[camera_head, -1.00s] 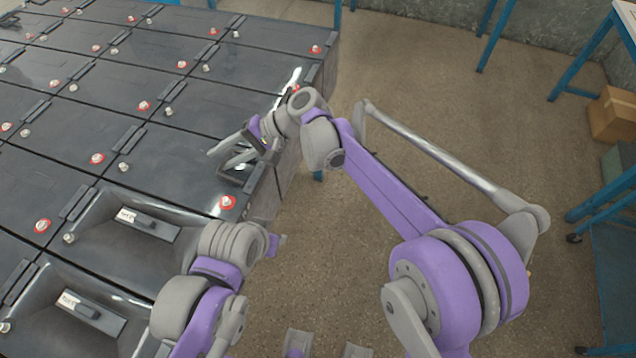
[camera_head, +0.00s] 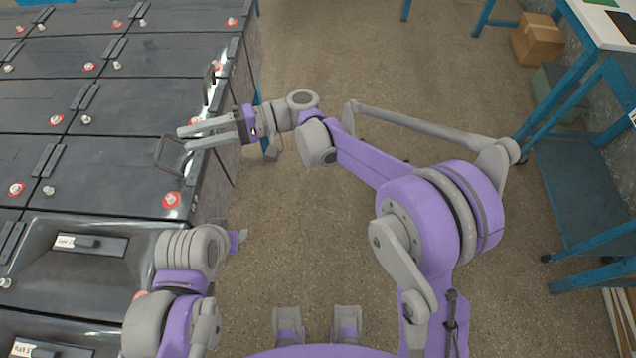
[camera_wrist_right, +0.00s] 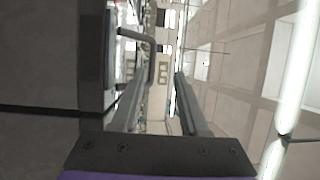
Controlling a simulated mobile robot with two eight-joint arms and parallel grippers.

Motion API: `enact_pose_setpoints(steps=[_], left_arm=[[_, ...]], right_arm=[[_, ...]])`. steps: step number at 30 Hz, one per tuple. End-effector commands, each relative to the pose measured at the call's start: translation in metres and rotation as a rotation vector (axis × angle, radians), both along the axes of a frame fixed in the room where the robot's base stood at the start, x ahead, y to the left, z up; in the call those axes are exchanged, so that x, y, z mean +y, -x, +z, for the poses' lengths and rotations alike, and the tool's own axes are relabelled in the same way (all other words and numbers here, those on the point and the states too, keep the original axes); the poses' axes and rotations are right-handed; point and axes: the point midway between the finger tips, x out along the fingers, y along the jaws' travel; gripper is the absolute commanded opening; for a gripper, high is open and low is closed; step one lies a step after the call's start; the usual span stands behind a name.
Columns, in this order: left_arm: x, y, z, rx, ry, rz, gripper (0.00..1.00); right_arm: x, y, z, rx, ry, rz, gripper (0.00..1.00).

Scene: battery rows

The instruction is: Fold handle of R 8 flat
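A dark loop handle (camera_head: 168,155) stands raised from the top of a black battery near its right edge. My right gripper (camera_head: 182,138) points left in the head view, with its grey fingertips beside the top of this handle; contact cannot be told. No label reading R 8 can be made out.
Black batteries with red and white terminals fill the left side. Open floor lies right of the row. Blue tables (camera_head: 570,110) and a cardboard box (camera_head: 537,40) stand at the right.

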Motion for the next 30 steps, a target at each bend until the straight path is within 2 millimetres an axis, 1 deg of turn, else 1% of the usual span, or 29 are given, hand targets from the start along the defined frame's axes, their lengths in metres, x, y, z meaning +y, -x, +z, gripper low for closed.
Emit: enact_pose_setpoints(steps=[1, 7, 10, 17, 23, 30], left_arm=[[0.000, 0.000, -0.002, 0.001, 0.000, 0.000, 0.44], [0.000, 0.001, -0.006, 0.003, 0.000, 0.000, 0.44], [0.000, 0.001, -0.004, 0.002, 0.000, 0.000, 0.44], [0.000, 0.000, -0.001, 0.000, 0.000, 0.000, 0.44], [0.000, 0.000, 0.002, -0.001, 0.000, 0.000, 0.44], [0.000, -0.001, 0.005, -0.002, 0.000, 0.000, 0.44]], right_arm=[[-0.011, -0.004, -0.002, 0.001, 0.001, -0.004, 0.44], [-0.049, -0.017, -0.003, 0.001, 0.002, -0.004, 0.44], [-0.058, -0.008, -0.004, -0.016, 0.091, -0.036, 0.44], [-0.088, 0.006, -0.017, -0.056, 0.296, -0.122, 0.44], [-0.119, 0.020, -0.031, -0.099, 0.465, -0.196, 0.44], [-0.161, 0.038, -0.048, -0.153, 0.653, -0.281, 0.44]])
